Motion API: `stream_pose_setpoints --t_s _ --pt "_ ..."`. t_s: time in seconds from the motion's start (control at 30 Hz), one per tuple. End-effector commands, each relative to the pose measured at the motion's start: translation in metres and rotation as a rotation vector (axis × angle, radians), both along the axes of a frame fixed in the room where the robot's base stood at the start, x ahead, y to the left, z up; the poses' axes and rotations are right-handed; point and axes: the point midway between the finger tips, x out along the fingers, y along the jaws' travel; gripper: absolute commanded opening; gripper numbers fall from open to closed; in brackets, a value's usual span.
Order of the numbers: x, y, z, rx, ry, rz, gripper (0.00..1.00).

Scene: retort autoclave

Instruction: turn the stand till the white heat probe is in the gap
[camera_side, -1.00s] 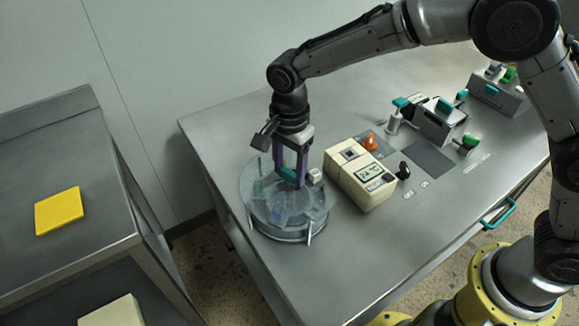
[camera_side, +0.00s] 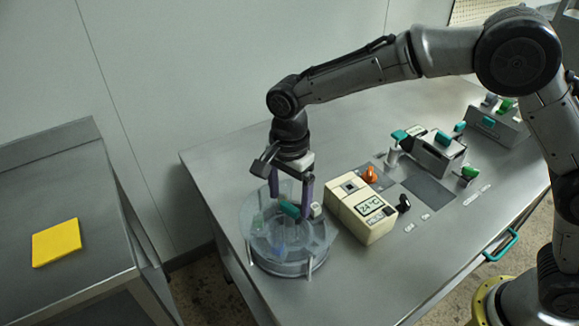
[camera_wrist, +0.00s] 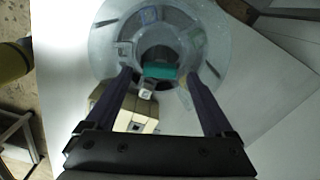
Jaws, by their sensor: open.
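The stand (camera_side: 290,262) is a round, clear, partitioned carousel with a teal grip bar (camera_side: 289,209) at its middle. In the wrist view the stand (camera_wrist: 214,45) shows from above with the teal bar (camera_wrist: 160,72) across its centre. A small white block (camera_side: 316,210) is at the stand's right side, facing the cream box; it also shows in the wrist view (camera_wrist: 146,94). I cannot tell whether it is the heat probe or marks the gap. Small coloured items inside the stand are blurred. My gripper (camera_side: 291,207) is open, its purple fingers apart on either side of the teal bar.
A cream box (camera_side: 362,211) reading 24 °C stands close to the stand's right, with an orange knob (camera_side: 370,175) behind. Teal-handled fixtures (camera_side: 437,152) stand farther right. A yellow pad (camera_side: 56,242) lies on the separate left bench. The table in front is clear.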

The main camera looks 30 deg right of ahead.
Motion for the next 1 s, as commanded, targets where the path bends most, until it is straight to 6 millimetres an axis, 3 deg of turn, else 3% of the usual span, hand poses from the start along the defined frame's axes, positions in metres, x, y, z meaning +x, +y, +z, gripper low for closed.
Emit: stream_pose_setpoints --t_s 0.3,0.5,0.7,1.0 --pt "0.001 0.000 0.070 0.003 -0.007 0.000 0.88" --pt "0.001 0.000 0.103 0.002 -0.004 0.000 0.88" --pt "0.000 0.000 0.119 0.001 -0.004 0.000 0.88" --pt "0.000 0.000 0.120 0.001 -0.002 0.000 0.88"
